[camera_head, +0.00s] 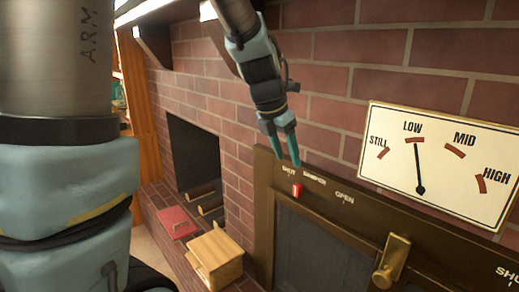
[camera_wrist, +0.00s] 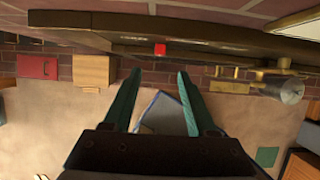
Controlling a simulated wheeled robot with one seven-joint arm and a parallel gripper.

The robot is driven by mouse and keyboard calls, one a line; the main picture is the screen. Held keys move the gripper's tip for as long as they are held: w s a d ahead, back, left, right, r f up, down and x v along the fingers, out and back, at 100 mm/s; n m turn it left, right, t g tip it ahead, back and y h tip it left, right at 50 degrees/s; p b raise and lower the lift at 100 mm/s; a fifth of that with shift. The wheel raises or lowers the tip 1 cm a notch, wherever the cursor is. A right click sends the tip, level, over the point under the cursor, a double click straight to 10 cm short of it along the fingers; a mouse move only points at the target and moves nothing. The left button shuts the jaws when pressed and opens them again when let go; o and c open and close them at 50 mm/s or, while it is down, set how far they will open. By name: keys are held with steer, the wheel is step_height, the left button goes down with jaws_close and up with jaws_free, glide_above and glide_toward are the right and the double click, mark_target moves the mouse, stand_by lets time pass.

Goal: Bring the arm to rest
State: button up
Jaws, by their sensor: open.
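My gripper (camera_head: 281,143) hangs from my arm in front of the brick wall, pointing down, its teal fingers just above the red damper lever (camera_head: 297,190). In the wrist view my gripper (camera_wrist: 158,88) has its two fingers spread apart, with nothing between them but floor and a grey-blue item farther off. The red lever (camera_wrist: 160,49) shows beyond the fingertips there. It sits by the "SHUT" end of the "DAMPER" label, apart from "OPEN".
A dial (camera_head: 440,160) on the wall points near "LOW". A brass handle (camera_head: 391,262) juts from the dark metal frame. A wooden box (camera_head: 215,258) and a red book (camera_head: 177,223) lie on the brick hearth by the firebox opening. A shelf runs above.

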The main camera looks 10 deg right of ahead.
steer(key=s+a+f+m+y, duration=0.1)
steer(key=a+f+m, duration=0.3)
steer(key=a+m, duration=0.8)
steer(key=s+a+f+m+y, duration=0.2)
steer(key=s+a+f+m, duration=0.2)
steer(key=a+m, duration=0.9)
steer(key=shift+s+a+f+g+y, duration=0.15)
steer(key=shift+a+f+g+y, duration=0.15)
steer(key=shift+f, duration=0.35)
steer(key=shift+c, duration=0.2)
